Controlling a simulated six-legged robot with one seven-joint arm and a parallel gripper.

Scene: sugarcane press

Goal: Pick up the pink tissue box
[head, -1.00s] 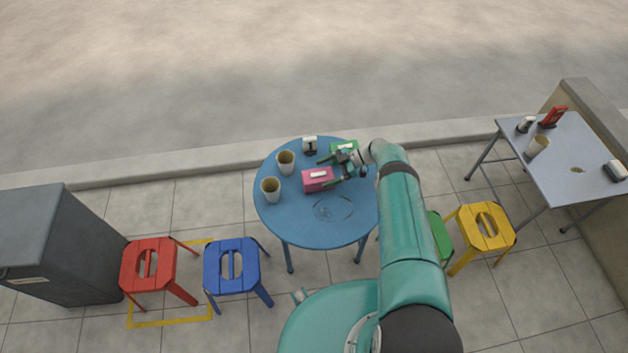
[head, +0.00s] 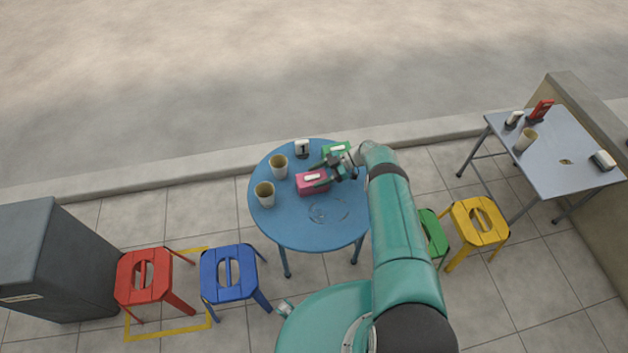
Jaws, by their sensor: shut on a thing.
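The pink tissue box (head: 308,188) sits on the round blue table (head: 300,235), with a white tissue on its top. My gripper (head: 324,173) reaches in from the right, and its dark fingers are shut on the pink box from the upper and lower right. A green tissue box (head: 337,149) stands just behind my gripper, partly hidden by it. Whether the pink box touches the tabletop is too small to tell.
Two tan cups (head: 265,194) and a small white-and-black holder (head: 302,149) stand on the blue table. A grey side table (head: 555,165) stands at right.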

